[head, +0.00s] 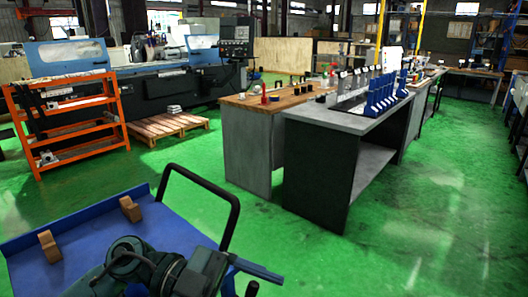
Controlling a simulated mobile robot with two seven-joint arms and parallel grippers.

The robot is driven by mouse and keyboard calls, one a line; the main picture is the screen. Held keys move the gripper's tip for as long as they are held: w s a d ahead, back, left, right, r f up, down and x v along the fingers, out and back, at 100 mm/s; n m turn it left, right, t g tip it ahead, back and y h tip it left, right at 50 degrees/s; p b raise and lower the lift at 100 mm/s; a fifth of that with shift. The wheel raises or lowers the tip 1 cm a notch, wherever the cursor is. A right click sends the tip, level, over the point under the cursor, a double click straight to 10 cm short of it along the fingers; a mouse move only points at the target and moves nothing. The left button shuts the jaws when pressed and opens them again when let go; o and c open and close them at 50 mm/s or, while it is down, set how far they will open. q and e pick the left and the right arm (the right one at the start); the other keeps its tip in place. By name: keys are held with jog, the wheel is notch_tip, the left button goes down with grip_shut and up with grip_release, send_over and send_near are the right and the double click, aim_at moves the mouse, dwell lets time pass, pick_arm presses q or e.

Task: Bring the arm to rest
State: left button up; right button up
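One dark arm of mine, which I take to be the left, reaches in at the bottom edge over a blue cart (88,255). Its gripper (240,287) is at the bottom edge, right of the dark wrist block. Two dark finger-like parts show there, but the frame cuts off their tips, so I cannot tell whether it is open or shut. I see nothing held in it. My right gripper is not in view.
Two brown blocks (130,209) sit on the cart, which has a black handle (236,215). An orange rack (72,122), a wooden pallet (168,125), a grinder (165,80) and a grey workbench (340,122) stand beyond. Green floor is clear at right.

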pick_arm(q)
jog(key=w+r+n+t+h+p, duration=0.15)
jog(key=w+n+t+h, duration=0.4)
jog(key=n+t, duration=0.65)
jog(key=w+a+f+n+t+y, duration=0.3)
jog(key=a+f+n+t+y, duration=0.35)
jog(key=t+y, duration=0.35)
jog(key=s+a+f+n+g+y, duration=0.1)
jog(key=s+a+f+g+y, duration=0.1)
jog(key=s+f, duration=0.2)
jog(key=s+a+f+n+g+y+p, duration=0.1)
jog(key=s+a+f+n+g+y, duration=0.1)
jog(key=f, duration=0.8)
jog(key=s+a+f+n+g+y, duration=0.2)
jog(key=s+f+y, duration=0.1)
jog(key=s+f, duration=0.2)
jog(key=shift+s+f+y+p, duration=0.3)
jog(key=shift+f+y+p, duration=0.1)
jog(key=shift+f, duration=0.55)
